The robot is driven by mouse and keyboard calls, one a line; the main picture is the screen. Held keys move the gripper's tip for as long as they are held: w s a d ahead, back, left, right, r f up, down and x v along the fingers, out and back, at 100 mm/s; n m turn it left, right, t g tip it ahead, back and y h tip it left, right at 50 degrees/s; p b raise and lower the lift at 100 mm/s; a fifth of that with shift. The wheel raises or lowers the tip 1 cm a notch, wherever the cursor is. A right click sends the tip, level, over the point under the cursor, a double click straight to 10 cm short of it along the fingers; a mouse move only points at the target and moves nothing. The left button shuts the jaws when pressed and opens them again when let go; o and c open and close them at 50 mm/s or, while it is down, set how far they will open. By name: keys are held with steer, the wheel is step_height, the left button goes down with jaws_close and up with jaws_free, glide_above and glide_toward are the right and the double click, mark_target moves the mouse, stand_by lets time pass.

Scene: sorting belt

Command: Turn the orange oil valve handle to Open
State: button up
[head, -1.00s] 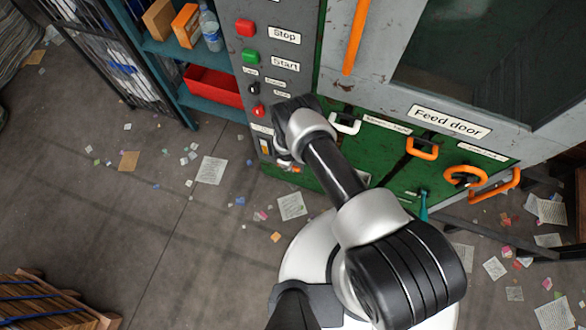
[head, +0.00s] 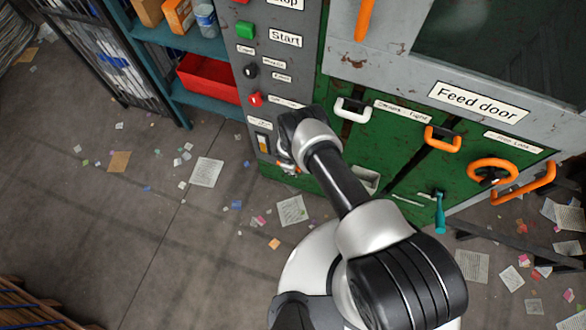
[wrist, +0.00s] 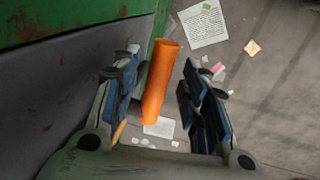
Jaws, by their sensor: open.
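The orange valve handle (wrist: 158,85) stands as a plain bar between the two fingers in the wrist view. My gripper (wrist: 160,68) is open around it, with dark blue pads on either side and gaps to the handle. My own wrist hides most of the handle there. I cannot read an Open mark for this valve.
The grey control panel (head: 295,75) with buttons rises above my gripper. The green machine front (head: 375,150) carries a white handle (head: 353,108), orange handles (head: 443,138) and an orange wheel (head: 492,170). A teal shelf with a red bin (head: 208,78) stands left. Paper scraps litter the floor.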

steer(key=shift+f, duration=0.25)
steer(key=shift+c, duration=0.2)
jaws_close()
stand_by(0.3)
